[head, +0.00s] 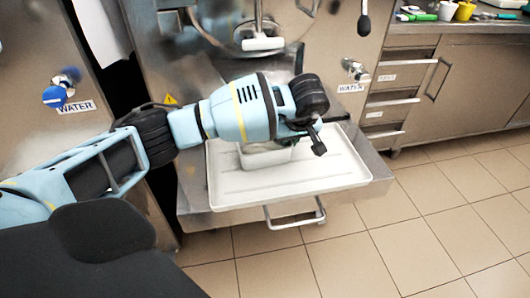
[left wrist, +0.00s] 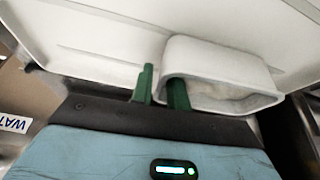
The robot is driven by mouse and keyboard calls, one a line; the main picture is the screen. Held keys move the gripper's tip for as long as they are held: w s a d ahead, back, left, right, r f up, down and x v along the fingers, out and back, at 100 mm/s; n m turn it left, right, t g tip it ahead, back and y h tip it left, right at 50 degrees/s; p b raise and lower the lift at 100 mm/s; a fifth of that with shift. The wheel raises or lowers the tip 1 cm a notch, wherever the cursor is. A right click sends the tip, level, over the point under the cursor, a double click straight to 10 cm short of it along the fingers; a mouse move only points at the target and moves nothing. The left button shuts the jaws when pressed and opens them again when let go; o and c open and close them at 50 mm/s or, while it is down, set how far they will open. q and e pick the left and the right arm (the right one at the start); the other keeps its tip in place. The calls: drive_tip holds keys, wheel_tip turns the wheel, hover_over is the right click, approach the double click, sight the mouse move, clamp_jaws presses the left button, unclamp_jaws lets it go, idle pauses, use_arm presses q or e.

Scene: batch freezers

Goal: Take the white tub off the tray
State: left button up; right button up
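The white tub (head: 265,156) sits on the white tray (head: 335,175) in the head view, partly hidden under my left arm. In the left wrist view the open-topped tub (left wrist: 218,62) is close in front of my left gripper (left wrist: 162,88). Its two green fingers stand apart at the tub's left side. One finger overlaps the tub's near left rim and the other is outside that wall, with a narrow gap showing. Whether either finger touches the tub is unclear. In the head view the fingers are mostly hidden by my wrist. My right gripper does not show.
The tray rests on a metal shelf (head: 195,213) with a bar handle (head: 293,222) in front. The freezer's outlet and white-ended handle (head: 262,43) are above. A counter with drawers (head: 395,100) stands at right. The tiled floor (head: 420,230) is clear.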

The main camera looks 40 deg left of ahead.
use_arm(q)
clamp_jaws()
drive_tip(key=shift+r, duration=0.1)
drive_tip(key=shift+r, duration=0.55)
drive_tip(key=s+d, duration=0.1)
drive_tip(key=d, duration=0.1)
drive_tip(key=s+d, duration=0.2)
drive_tip(key=s+d+p, duration=0.1)
drive_tip(key=d, duration=0.1)
drive_tip(key=shift+s+d+r, duration=0.25)
drive_tip(key=shift+s+d, duration=0.1)
drive_tip(key=shift+s, duration=0.05)
wheel_tip(320, 180, up, 13)
drive_tip(key=p, duration=0.1)
drive_tip(key=shift+r, duration=0.15)
